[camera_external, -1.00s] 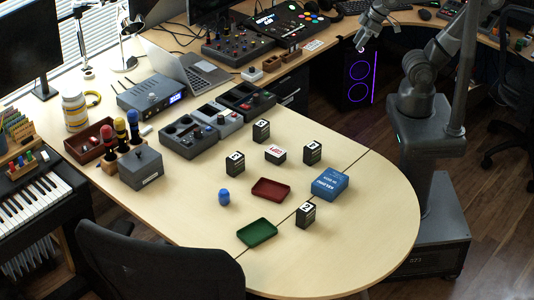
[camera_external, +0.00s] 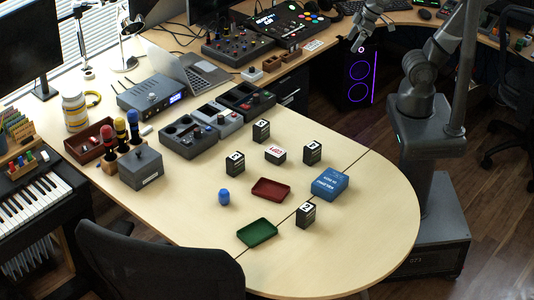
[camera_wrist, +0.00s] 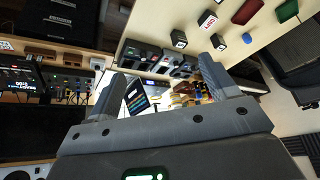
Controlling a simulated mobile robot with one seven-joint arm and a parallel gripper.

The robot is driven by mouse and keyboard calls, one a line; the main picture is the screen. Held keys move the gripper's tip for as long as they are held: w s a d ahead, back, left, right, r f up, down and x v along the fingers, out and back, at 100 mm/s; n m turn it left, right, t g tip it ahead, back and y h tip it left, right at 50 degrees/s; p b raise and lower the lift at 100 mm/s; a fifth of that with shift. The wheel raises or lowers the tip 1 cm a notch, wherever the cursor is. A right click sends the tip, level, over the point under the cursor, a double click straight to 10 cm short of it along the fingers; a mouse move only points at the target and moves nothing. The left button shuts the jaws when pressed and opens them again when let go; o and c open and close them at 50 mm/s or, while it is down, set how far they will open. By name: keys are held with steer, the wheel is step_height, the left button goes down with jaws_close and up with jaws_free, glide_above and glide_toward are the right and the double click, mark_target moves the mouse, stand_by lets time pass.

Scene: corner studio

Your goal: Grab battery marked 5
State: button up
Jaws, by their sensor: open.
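Several black battery boxes with white number labels stand on the pale table. The one at the back (camera_external: 261,131) appears to be marked 5, though its label is small. It seems to be the black box also visible in the wrist view (camera_wrist: 178,39). Others read 3 (camera_external: 235,163), 1 (camera_external: 312,153) and 2 (camera_external: 305,215). My gripper (camera_external: 360,46) is beyond the table's far right side, well away from the batteries. In the wrist view its two fingers (camera_wrist: 162,70) are spread wide with nothing held between them.
A red tray (camera_external: 270,189), green tray (camera_external: 257,233), blue cylinder (camera_external: 224,197), blue box (camera_external: 330,183) and white-red box (camera_external: 275,154) share the table. Grey equipment (camera_external: 188,137) stands left of the batteries. A black chair (camera_external: 160,262) is at the front. The table's rounded right end is clear.

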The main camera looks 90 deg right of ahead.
steer(key=w+f+m+g, duration=0.1)
steer(key=w+m, duration=0.1)
steer(key=w, duration=0.7)
steer(key=m+g+h, duration=0.1)
steer(key=m+g, duration=0.2)
steer(key=m, duration=0.3)
glide_above(261, 124)
steer(key=a, duration=0.1)
steer(key=f, duration=2.1)
steer(key=shift+s+f, duration=0.25)
steer(key=shift+s, duration=0.15)
steer(key=shift+w+f, duration=0.2)
steer(key=shift+f, duration=0.4)
steer(key=f, duration=0.5)
steer(key=shift+w+d+f, duration=0.1)
steer(key=shift+w+d, duration=0.15)
steer(key=f, duration=0.5)
steer(key=shift+d, duration=0.25)
steer(key=shift+c, duration=0.2)
